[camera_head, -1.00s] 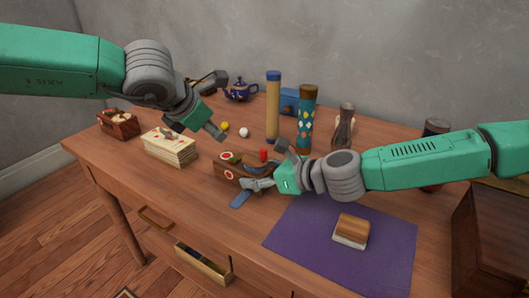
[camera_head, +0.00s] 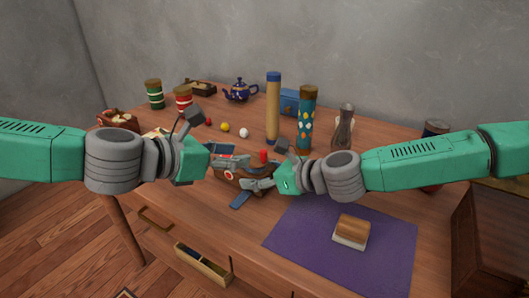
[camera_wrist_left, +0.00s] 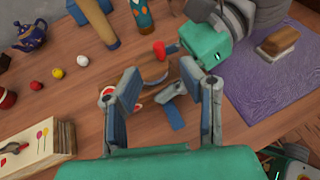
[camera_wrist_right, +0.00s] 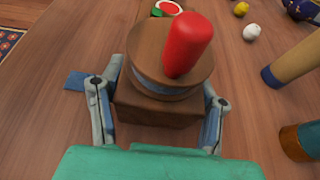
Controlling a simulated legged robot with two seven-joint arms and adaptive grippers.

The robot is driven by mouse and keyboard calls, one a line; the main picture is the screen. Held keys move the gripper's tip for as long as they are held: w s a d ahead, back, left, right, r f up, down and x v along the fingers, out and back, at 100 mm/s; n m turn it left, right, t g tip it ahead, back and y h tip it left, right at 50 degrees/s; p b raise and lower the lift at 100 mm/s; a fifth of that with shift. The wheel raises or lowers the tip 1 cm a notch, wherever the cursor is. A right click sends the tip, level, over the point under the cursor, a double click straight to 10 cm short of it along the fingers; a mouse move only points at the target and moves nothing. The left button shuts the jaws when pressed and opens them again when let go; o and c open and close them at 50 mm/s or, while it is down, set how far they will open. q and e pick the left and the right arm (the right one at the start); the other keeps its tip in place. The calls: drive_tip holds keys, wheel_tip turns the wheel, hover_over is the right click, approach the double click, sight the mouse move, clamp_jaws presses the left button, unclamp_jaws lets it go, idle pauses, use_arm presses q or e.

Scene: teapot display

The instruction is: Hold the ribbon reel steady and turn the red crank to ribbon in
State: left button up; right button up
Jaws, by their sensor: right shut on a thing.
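The ribbon reel (camera_head: 228,172) is a brown wooden body on the table with blue ribbon wound on it; it also shows in the right wrist view (camera_wrist_right: 150,105). Its red crank (camera_head: 263,155) is an upright knob on the top disc, large in the right wrist view (camera_wrist_right: 188,45). A blue ribbon end (camera_head: 241,200) lies on the table in front. My right gripper (camera_head: 268,168) is shut on the reel body, a finger on each side. My left gripper (camera_head: 220,140) is open and empty, just left of the crank; the reel shows beyond its fingers in the left wrist view (camera_wrist_left: 155,76).
A purple mat (camera_head: 385,245) with a wooden-backed block (camera_head: 351,230) lies at the right front. Tall tubes (camera_head: 273,108) stand behind the reel. Small balls (camera_head: 244,133) and a blue teapot (camera_head: 240,90) are further back. A card stack (camera_wrist_left: 42,150) is near my left gripper.

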sight(261, 153)
use_arm(q)
drive_tip(key=x, duration=0.9)
clamp_jaws()
